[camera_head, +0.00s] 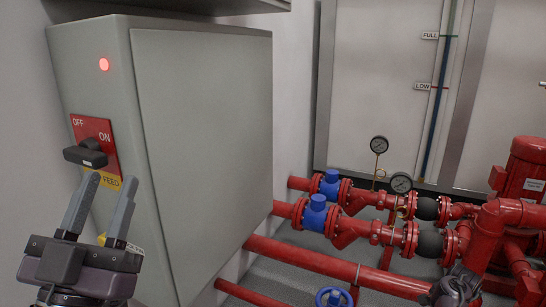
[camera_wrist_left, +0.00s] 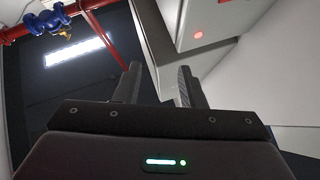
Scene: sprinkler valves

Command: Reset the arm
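My left gripper (camera_head: 109,180) is at the lower left of the head view, with its fingers pointing up. The two fingers are apart with nothing between them. They appear just below the black switch handle (camera_head: 86,154) on a grey control cabinet (camera_head: 200,140); I cannot tell whether they touch it. The handle sits on a red OFF/ON plate (camera_head: 101,138) with a yellow strip below. In the left wrist view the gripper (camera_wrist_left: 158,70) is also open and empty, and the cabinet (camera_wrist_left: 215,20) is at the upper right. My right gripper is not visible.
A red lamp (camera_head: 104,64) glows on the cabinet. Red pipes (camera_head: 335,277) with blue valves (camera_head: 315,214) and pressure gauges (camera_head: 401,183) fill the right side, beside a red pump (camera_head: 526,165). A white tank with FULL and LOW marks (camera_head: 423,87) stands behind.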

